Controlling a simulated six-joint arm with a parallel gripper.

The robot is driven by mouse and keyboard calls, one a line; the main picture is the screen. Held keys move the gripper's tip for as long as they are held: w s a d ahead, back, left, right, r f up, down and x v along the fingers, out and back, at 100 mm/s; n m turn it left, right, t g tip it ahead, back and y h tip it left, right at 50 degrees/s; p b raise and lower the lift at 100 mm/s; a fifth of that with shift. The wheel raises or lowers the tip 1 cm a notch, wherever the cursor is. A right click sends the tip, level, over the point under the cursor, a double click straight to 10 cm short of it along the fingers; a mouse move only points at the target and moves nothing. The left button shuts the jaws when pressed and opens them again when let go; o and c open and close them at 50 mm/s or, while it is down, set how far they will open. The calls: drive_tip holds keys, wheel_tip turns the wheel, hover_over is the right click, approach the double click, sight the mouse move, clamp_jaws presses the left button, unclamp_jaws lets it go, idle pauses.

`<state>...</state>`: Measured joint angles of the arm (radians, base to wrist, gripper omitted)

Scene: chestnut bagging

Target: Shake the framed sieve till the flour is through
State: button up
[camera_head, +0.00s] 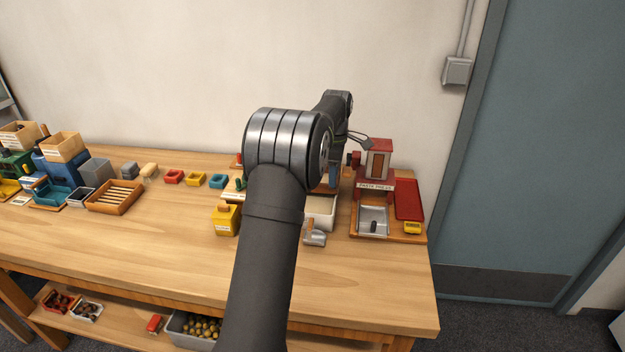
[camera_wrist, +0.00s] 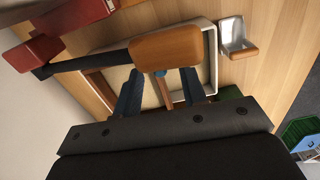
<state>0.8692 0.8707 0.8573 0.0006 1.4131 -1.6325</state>
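A pale, wood-edged tray or frame (camera_wrist: 209,60) lies below my gripper in the wrist view. Its pale rim also shows beside my arm in the head view (camera_head: 322,212). I cannot tell which part is the sieve, and no flour can be made out. My gripper (camera_wrist: 160,76) has its two blue fingers apart over this tray, with a thin brown stick (camera_wrist: 160,92) showing in the gap. A rounded wooden block (camera_wrist: 165,47) covers the fingertips, so any grasp there is hidden.
A red and white pasta press (camera_head: 376,187) stands right of the tray. In the wrist view a dark bar (camera_wrist: 85,63) joins a red block (camera_wrist: 35,50) to the wooden block. A metal scoop (camera_head: 315,238) and yellow container (camera_head: 226,220) lie near. The front tabletop is clear.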

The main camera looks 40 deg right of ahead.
drive_tip(key=shift+f, duration=0.1)
drive_tip(key=shift+f, duration=0.85)
